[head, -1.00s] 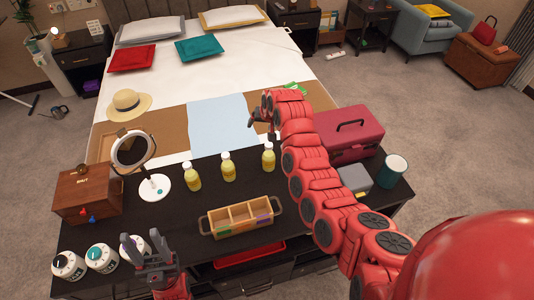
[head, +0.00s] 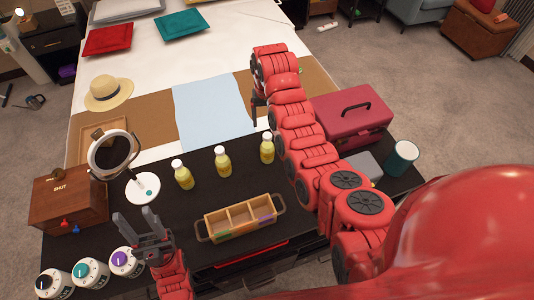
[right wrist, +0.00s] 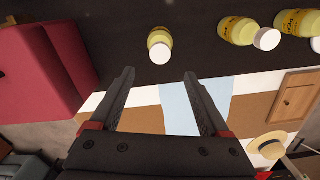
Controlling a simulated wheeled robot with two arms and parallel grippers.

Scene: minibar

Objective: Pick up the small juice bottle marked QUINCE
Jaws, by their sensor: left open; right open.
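Three small yellow juice bottles with white caps stand upright in a slanting row on the dark top: a left one (head: 184,177), a middle one (head: 223,163) and a right one (head: 267,150). Their labels are too small to read, so I cannot tell which is QUINCE. My right gripper (head: 256,108) is open and empty beyond the right bottle, partly hidden by its arm. In the right wrist view that bottle (right wrist: 158,38) stands beyond the gap between the open fingers (right wrist: 160,88), apart from them. My left gripper (head: 142,222) is open and empty above the near left of the top.
A wooden divided caddy (head: 240,218) stands in front of the bottles. A round mirror (head: 114,154) and wooden box (head: 66,198) are left, with several dials (head: 88,272) nearer. A dark red case (head: 352,118), grey box (head: 361,166) and teal cup (head: 401,158) are right.

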